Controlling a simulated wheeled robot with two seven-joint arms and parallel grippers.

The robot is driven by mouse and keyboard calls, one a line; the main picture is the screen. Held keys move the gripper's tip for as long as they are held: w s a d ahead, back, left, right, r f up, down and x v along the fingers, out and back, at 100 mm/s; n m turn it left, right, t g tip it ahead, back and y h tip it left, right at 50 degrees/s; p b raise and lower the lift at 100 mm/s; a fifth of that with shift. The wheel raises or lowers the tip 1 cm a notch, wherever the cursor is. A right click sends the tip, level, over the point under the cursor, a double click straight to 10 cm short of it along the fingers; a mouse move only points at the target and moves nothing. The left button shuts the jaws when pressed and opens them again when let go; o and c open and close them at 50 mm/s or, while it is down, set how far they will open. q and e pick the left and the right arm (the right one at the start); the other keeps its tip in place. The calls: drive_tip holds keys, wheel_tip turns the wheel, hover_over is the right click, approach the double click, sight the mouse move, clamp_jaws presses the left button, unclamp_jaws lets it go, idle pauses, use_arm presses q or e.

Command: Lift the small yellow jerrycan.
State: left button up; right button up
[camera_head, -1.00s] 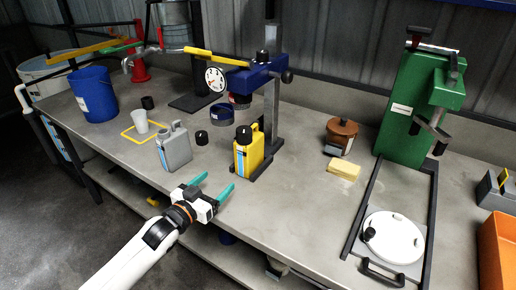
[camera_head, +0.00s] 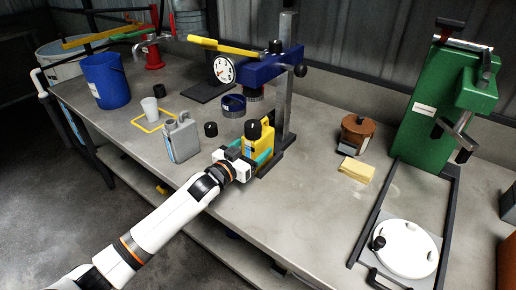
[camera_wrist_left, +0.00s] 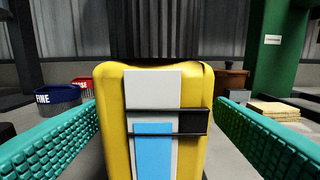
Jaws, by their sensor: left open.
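The small yellow jerrycan (camera_head: 258,138) with a black cap stands upright on the bench at the foot of the blue-headed stand. Its labelled face fills the middle of the left wrist view (camera_wrist_left: 115,110). My left gripper (camera_head: 256,160) is open, with its teal fingers on either side of the jerrycan. In the left wrist view the fingers (camera_wrist_left: 160,135) show gaps to the jerrycan's sides. The gripper hides the jerrycan's lower front in the head view. My right gripper is not in view.
A grey jerrycan (camera_head: 181,140) stands left of my gripper, with a small black cap (camera_head: 210,129) nearby. The stand's post (camera_head: 285,85) rises just behind the yellow jerrycan. A yellow sponge (camera_head: 356,168) and brown pot (camera_head: 358,132) lie to the right. Bare bench lies in front right.

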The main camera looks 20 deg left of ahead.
use_arm(q)
drive_tip(key=x, duration=0.3)
drive_tip(key=shift+w, duration=0.35)
clamp_jaws()
